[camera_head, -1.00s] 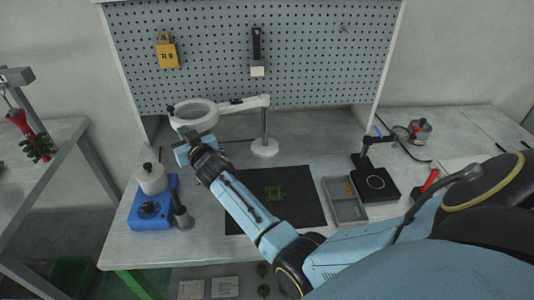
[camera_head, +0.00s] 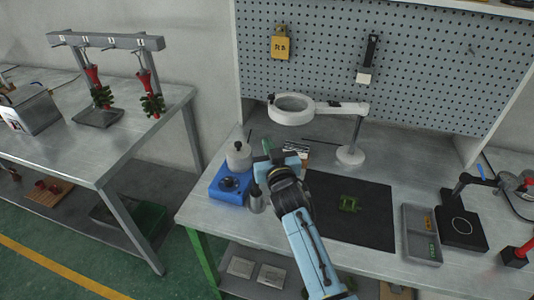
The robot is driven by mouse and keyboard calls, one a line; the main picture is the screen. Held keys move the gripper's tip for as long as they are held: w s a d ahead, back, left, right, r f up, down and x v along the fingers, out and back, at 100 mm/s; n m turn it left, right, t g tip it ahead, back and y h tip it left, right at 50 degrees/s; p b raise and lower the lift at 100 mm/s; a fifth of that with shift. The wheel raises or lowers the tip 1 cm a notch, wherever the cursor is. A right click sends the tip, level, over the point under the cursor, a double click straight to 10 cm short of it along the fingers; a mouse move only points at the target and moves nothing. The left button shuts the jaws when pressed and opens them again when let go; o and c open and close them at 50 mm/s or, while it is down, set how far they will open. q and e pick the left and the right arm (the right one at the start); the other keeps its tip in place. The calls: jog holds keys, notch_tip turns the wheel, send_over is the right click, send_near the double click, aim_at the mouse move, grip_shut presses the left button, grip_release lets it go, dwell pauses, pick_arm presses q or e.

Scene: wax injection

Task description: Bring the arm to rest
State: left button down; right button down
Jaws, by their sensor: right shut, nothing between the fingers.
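My right arm comes up from the bottom edge. Its gripper (camera_head: 268,149) is shut and empty, beside the pot on the blue heater unit (camera_head: 229,187) and in front of the magnifier lamp (camera_head: 293,109). Its fingers are small in this view. A black mat (camera_head: 372,220) lies on the workbench to the right of the arm, with a green wax piece (camera_head: 349,203) on it. My left gripper is out of view.
A grey tray (camera_head: 407,247) and a black plate device (camera_head: 463,228) stand right of the mat. A pegboard (camera_head: 420,60) closes off the back. At left, a side table (camera_head: 110,150) carries a rack (camera_head: 105,41) with red-and-green wax trees.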

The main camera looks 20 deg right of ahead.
jog(key=s+d+f+g, duration=0.2)
jog(key=s+f+g, duration=0.15)
jog(key=s, duration=0.55)
jog(key=s+d+f+g, duration=0.3)
jog(key=s+f, duration=0.2)
jog(key=s, duration=0.3)
jog(key=s+a+f+n+g+y, duration=0.15)
jog(key=s+g, duration=0.25)
jog(key=s, duration=0.7)
jog(key=s+a+n+g, duration=0.15)
jog(key=s+g, duration=0.25)
jog(key=s, duration=0.6)
notch_tip(320, 180, down, 27)
jog(key=s+g+b, duration=0.1)
jog(key=s+d+f+g+b, duration=0.1)
jog(key=s+d+f, duration=0.2)
jog(key=s+f, duration=1.2)
jog(key=shift+s+d+f, duration=0.15)
jog(key=shift+s+d, duration=0.05)
jog(key=shift+s, duration=0.65)
